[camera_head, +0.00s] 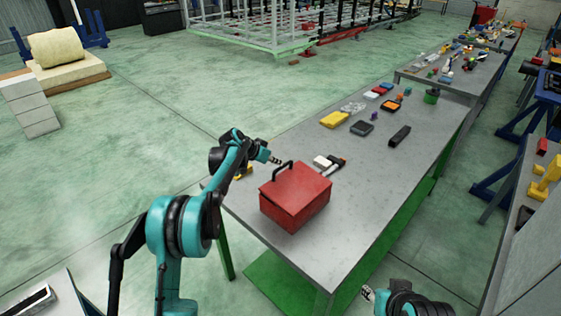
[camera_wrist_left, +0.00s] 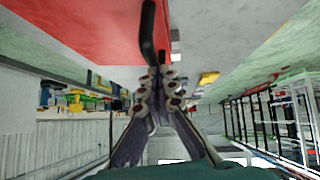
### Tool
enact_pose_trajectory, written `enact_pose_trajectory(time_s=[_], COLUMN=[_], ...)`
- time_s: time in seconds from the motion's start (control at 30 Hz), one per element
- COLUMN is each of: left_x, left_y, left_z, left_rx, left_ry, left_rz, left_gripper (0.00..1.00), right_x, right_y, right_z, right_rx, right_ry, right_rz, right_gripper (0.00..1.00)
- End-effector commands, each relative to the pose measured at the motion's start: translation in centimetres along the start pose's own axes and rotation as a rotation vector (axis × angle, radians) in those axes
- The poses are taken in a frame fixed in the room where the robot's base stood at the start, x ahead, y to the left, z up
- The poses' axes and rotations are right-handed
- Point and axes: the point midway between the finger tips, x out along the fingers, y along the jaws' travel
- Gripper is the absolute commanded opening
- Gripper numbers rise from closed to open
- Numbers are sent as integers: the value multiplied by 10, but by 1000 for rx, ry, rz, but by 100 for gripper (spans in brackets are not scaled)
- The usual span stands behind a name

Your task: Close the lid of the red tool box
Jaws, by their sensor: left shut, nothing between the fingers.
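The red tool box (camera_head: 290,208) stands near the left edge of the grey workbench, with its black handle (camera_head: 276,171) on top. Its lid (camera_head: 302,183) looks down on the box; I cannot tell whether a thin gap is left. My left gripper (camera_head: 276,160) is shut and empty, beside the handle at the box's far side. In the left wrist view the shut fingers (camera_wrist_left: 158,82) are close to the handle (camera_wrist_left: 148,35), with the red lid (camera_wrist_left: 85,28) filling the upper left. I cannot tell whether they touch. My right gripper (camera_head: 368,293) shows only partly at the bottom, away from the box.
The workbench (camera_head: 345,225) is clear right of the box. Small white and dark items (camera_head: 330,162) lie just behind it. A yellow case (camera_head: 334,119), a dark case (camera_head: 362,128) and a black item (camera_head: 399,136) lie farther back. Open floor is to the left.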

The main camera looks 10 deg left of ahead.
Motion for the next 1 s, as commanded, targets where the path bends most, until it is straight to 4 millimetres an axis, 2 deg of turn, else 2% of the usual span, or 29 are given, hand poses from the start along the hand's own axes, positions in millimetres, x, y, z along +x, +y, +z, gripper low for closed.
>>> enact_pose_trajectory(time_s=[0.1, 0.37, 0.87, 1.0], left_x=[8, 16, 17, 12], left_y=[-6, -12, -13, -9], left_z=[5, 10, 12, 5], left_rx=[-33, -74, -78, -78], left_ry=[0, -1, -4, -3], left_rz=[33, 72, 78, 78], left_gripper=[0, 0, 0, 0], right_x=[2, 2, 3, -1], right_y=[0, 0, 0, 0], right_z=[1, 2, 2, -1], right_rx=[0, 0, 0, 0], right_ry=[0, 0, 0, 0], right_rz=[0, 0, 0, 0], right_gripper=[40, 40, 40, 40])
